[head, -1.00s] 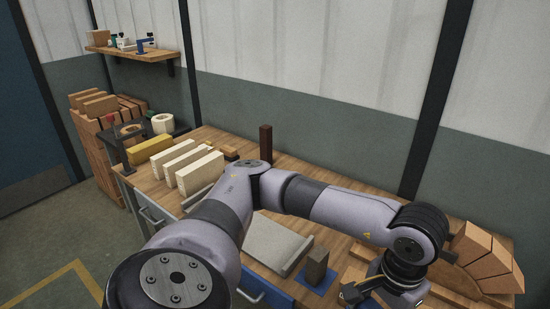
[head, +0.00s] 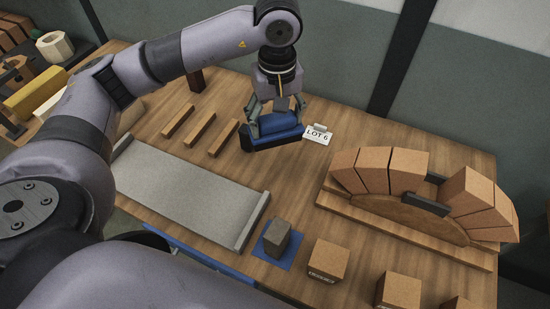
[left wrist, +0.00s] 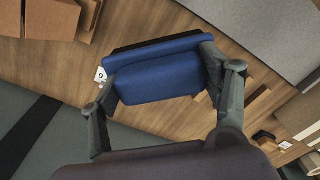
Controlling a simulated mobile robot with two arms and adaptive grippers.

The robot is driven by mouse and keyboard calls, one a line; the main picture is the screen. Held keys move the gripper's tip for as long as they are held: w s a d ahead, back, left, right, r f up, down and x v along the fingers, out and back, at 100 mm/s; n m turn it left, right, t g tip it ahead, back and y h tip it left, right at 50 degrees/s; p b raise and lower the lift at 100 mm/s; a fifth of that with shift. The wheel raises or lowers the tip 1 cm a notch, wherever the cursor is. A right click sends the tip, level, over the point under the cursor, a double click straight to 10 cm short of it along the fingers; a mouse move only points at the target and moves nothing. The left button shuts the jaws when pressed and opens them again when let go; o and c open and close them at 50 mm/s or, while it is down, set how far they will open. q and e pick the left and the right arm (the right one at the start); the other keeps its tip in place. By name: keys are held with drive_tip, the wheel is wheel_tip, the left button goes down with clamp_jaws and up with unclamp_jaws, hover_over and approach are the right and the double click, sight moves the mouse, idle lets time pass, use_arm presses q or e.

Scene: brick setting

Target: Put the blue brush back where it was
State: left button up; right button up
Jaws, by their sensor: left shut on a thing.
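The blue brush (head: 272,134), a blue block with a dark underside, is at the back middle of the wooden table in the head view. My left gripper (head: 275,112) points down from above and is shut on it. In the left wrist view the blue brush (left wrist: 155,82) sits between the two fingers of my left gripper (left wrist: 160,95). I cannot tell whether its underside touches the table. A white card reading "LOT 6" (head: 317,135) stands just right of the brush. My right gripper is not in view.
A brick arch (head: 400,190) on a wooden board is at the right. A grey block (head: 277,237) stands on a blue mat (head: 267,255) at the front, with loose bricks (head: 328,259) beside it. A grey slab (head: 185,190) and wooden strips (head: 199,129) lie left.

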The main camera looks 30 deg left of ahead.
use_arm(q)
drive_tip(key=w+a+r+n+b, duration=0.1)
drive_tip(key=w+a+n+b, duration=0.15)
drive_tip(key=w+n, duration=0.45)
drive_tip(key=f, duration=0.6)
drive_tip(key=s+f+n+p, duration=0.1)
drive_tip(key=f, duration=0.5)
drive_tip(key=f+n+p, duration=0.1)
drive_tip(key=f, duration=0.6)
drive_tip(key=shift+s+a, duration=0.3)
drive_tip(key=shift+f, duration=0.25)
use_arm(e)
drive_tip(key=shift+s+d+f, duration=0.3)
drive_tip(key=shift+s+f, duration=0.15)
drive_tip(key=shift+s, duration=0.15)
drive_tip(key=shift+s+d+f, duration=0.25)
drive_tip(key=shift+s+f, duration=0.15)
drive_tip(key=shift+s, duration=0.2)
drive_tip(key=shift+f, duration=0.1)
